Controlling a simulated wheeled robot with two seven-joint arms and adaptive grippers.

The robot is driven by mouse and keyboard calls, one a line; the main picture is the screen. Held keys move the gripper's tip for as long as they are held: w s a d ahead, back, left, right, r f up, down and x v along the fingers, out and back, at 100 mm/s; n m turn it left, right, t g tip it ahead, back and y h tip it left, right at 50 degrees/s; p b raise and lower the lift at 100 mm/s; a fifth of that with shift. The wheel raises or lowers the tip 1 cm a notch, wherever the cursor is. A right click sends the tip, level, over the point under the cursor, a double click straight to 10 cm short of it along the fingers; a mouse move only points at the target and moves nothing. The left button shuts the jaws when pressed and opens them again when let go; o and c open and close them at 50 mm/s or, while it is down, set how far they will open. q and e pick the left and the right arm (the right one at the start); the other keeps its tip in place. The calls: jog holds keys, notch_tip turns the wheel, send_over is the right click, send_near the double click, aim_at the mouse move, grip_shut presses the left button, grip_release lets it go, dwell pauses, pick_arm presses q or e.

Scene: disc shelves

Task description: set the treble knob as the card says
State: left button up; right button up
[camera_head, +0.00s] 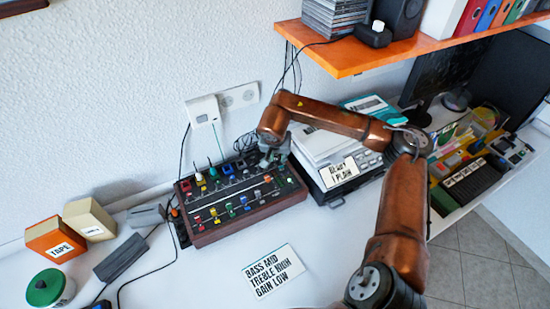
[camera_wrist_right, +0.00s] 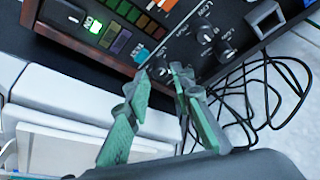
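The mixer (camera_head: 222,232) is a dark box with wooden sides on the white table, with rows of coloured sliders and knobs. The card (camera_head: 272,272) in front of it reads "BASS MID / TREBLE HIGH / GAIN LOW". My right gripper (camera_head: 268,160) is over the mixer's far right part. In the right wrist view its fingertips (camera_wrist_right: 162,78) are apart, with a small dark knob (camera_wrist_right: 158,70) showing between and just beyond them. I cannot tell whether they touch it. More black knobs (camera_wrist_right: 206,36) stand beside it. Their labels are too small to read surely. My left gripper is out of view.
An orange shelf (camera_head: 345,60) overhangs behind. A "TAPE" box (camera_head: 55,240) and a green-lidded tub (camera_head: 46,288) are at left. Loose cables (camera_wrist_right: 265,90) lie near the mixer.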

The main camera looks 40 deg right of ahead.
jog(key=shift+x, duration=0.75)
jog(key=shift+c, duration=0.4)
grip_shut()
jog(key=shift+a, duration=0.1)
